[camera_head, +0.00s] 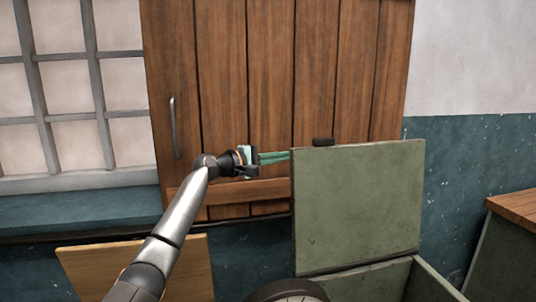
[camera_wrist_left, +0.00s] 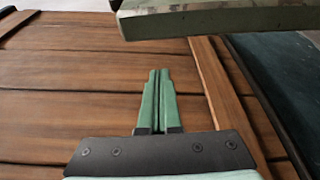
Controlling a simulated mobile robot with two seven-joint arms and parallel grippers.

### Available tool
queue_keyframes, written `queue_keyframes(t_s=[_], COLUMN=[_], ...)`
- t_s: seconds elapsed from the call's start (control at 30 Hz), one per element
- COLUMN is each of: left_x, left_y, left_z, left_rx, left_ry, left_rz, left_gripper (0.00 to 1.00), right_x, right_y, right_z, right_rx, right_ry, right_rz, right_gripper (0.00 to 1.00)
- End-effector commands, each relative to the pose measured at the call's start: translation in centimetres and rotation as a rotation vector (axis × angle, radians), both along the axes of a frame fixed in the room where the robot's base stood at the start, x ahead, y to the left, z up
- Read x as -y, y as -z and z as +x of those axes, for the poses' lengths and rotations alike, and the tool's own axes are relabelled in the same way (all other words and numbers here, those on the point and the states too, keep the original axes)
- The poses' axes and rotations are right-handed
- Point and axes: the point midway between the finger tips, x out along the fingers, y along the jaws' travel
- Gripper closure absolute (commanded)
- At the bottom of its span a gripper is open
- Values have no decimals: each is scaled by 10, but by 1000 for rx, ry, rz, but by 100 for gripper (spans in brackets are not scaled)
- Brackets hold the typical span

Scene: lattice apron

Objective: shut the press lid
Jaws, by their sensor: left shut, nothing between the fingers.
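The press lid (camera_head: 355,205) is a flat grey-green panel standing nearly upright at the rear of a grey-green box (camera_head: 435,283), so the box is open. A small dark block (camera_head: 322,141) shows at the lid's top edge. My left gripper (camera_head: 288,155) is shut and empty, its green fingers pointing right at the lid's upper left edge. In the left wrist view the closed fingers (camera_wrist_left: 158,80) point toward the lid's edge (camera_wrist_left: 220,20), with a visible gap in that picture. Whether the fingertips reach behind the lid is unclear. My right gripper is not in view.
A plank door (camera_head: 270,80) with a metal handle (camera_head: 173,128) stands behind my left gripper. A barred window (camera_head: 75,90) is at the left.

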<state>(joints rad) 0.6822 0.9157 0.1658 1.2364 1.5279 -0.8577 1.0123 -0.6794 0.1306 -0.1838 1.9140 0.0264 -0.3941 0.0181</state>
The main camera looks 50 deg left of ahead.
Motion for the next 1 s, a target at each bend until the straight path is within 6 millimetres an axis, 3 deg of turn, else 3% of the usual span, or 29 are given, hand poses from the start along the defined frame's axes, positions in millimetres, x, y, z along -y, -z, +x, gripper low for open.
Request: queue_keyframes(t_s=[0.5, 1.0], left_x=[32, 35], left_y=[-6, -7], left_z=[-17, -18], left_rx=[-1, 2], left_ry=[0, 0], left_rz=[3, 5], left_gripper=[100, 100], right_x=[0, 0], right_y=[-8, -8], right_z=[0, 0], right_rx=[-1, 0], right_ry=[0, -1], right_rz=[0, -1], right_gripper=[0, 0])
